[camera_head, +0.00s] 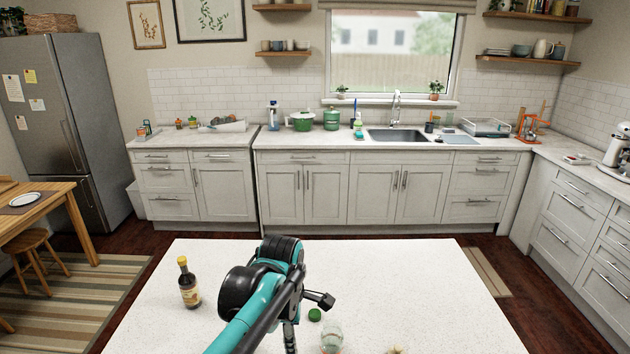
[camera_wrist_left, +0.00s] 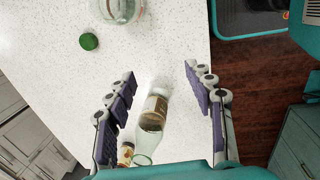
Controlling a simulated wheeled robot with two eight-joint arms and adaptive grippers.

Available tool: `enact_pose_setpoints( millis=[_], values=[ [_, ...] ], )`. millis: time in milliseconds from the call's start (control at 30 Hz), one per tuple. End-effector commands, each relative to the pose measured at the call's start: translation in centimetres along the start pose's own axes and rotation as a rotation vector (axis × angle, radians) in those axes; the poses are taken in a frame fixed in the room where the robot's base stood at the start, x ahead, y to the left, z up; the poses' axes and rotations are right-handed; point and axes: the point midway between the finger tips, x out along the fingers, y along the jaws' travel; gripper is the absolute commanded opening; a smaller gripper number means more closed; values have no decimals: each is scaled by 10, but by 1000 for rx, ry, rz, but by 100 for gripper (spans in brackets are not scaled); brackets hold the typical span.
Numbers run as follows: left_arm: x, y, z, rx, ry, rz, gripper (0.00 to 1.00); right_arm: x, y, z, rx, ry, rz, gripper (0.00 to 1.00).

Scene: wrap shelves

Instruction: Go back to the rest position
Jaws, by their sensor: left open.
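My left arm (camera_head: 262,300) reaches over the white island top (camera_head: 400,275) in the head view; its fingers are mostly hidden there by the arm. In the left wrist view my left gripper (camera_wrist_left: 160,75) is open, with its fingers wide apart. A clear glass bottle with a brown label (camera_wrist_left: 154,110) shows between the fingers, with clear gaps on both sides. I cannot tell whether it stands or lies. My right gripper is in neither view.
On the island are a dark sauce bottle (camera_head: 189,287), a green lid (camera_head: 315,315) and a clear glass jar (camera_head: 331,338). Part of another small bottle (camera_wrist_left: 125,153) shows beside the left finger. The island's right part is mostly clear. Cabinets (camera_head: 400,190) line the back.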

Motion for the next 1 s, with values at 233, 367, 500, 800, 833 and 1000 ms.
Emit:
enact_pose_setpoints(
  millis=[233,367,500,800,833,1000],
  values=[
    [-13,-42,-46,413,14,134,53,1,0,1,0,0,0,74],
    [-13,-77,-77,751,81,235,53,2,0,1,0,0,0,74],
    [-3,-112,-103,1102,202,317,53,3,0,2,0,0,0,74],
    [17,-149,-128,1510,402,358,53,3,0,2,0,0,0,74],
    [17,-150,-128,1523,409,358,53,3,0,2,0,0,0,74],
    [18,-150,-129,1539,417,358,53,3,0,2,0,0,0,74]
  ],
)
